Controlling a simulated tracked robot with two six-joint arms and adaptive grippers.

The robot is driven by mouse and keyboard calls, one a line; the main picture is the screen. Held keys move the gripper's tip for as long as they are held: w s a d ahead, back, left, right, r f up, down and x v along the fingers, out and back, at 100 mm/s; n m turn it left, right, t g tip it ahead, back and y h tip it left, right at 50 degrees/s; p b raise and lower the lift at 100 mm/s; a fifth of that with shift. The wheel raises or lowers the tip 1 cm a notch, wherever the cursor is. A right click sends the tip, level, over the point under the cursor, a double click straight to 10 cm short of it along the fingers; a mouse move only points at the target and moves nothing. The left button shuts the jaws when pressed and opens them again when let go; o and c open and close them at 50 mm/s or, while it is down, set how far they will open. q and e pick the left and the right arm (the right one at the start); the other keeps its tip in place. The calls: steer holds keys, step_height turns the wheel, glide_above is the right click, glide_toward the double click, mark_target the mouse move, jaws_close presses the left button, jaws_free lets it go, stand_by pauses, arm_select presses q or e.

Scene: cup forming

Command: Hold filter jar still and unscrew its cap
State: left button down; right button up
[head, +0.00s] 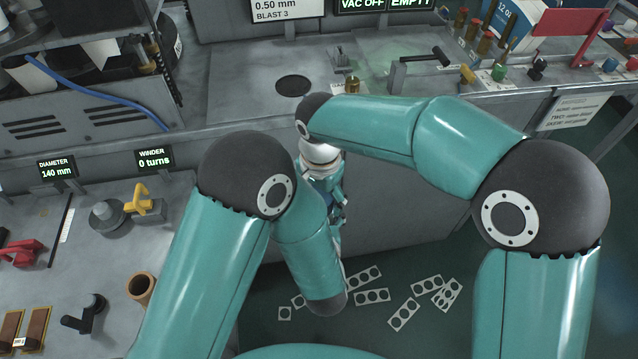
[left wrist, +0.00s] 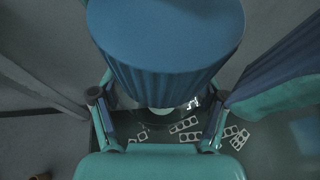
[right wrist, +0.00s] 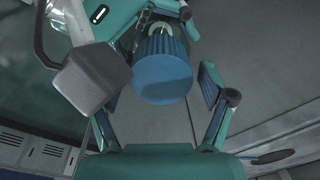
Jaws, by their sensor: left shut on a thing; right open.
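The blue ribbed cap (left wrist: 165,45) fills the top of the left wrist view. Below it a small part of the pale filter jar (left wrist: 163,114) shows between the fingers of my left gripper (left wrist: 160,108), which is shut on the jar. In the right wrist view the blue cap (right wrist: 160,75) lies between the spread fingers of my right gripper (right wrist: 160,88). That gripper is open, with a visible gap beside the cap on the right. My left gripper (right wrist: 160,18) shows behind the cap there. In the head view my arms hide most of the jar and cap.
Several pale punched plates (head: 372,296) lie on the dark floor below. The grey bench (head: 245,80) with a round dark opening (head: 293,86) stands ahead. At the left, a side bench carries a yellow handle (head: 139,199) and a brown tube (head: 141,288).

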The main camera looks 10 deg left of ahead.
steer(key=shift+f, duration=0.85)
steer(key=c, duration=1.2)
steer(key=n, duration=1.2)
steer(key=shift+n, duration=0.4)
